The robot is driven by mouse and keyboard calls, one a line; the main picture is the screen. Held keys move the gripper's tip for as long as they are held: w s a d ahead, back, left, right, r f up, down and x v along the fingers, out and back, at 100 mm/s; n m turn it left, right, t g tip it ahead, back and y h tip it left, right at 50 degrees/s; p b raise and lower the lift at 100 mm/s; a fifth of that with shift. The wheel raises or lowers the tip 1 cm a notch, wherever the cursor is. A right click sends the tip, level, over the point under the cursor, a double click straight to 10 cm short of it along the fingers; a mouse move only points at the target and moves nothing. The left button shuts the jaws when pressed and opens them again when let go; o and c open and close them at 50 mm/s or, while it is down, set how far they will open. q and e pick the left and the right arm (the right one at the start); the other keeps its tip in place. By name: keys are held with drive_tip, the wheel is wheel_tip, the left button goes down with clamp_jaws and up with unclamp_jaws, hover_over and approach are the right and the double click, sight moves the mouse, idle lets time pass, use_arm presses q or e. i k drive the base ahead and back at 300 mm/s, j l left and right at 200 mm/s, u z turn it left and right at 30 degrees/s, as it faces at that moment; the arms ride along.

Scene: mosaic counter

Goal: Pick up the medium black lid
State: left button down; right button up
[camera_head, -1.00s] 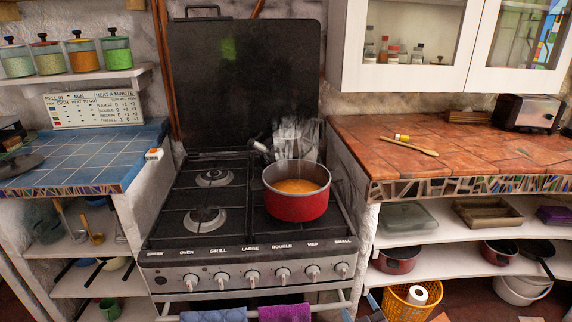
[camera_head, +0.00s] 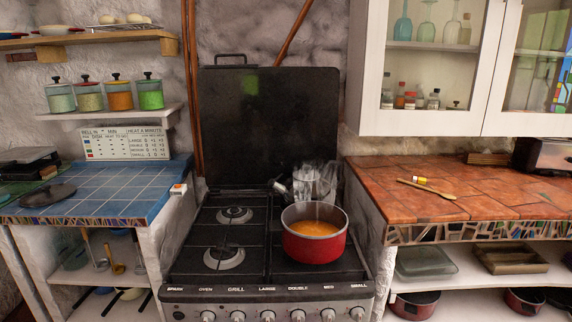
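A round dark lid (camera_head: 47,195) with a small knob lies flat on the blue tiled counter (camera_head: 128,190) at the left. It is the only pot lid I can make out, so I cannot compare its size with others. A red pot (camera_head: 314,249) with orange soup stands uncovered on the right side of the stove, steaming. Neither of my grippers shows in the head view.
The stove (camera_head: 205,272) stands between the blue counter and the orange tiled counter (camera_head: 460,200). A wooden spoon (camera_head: 427,189) lies on the orange counter. Several jars (camera_head: 120,93) stand on a shelf above the blue counter, whose front right part is clear.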

sight(48, 194)
drive_tip(key=u, duration=1.35)
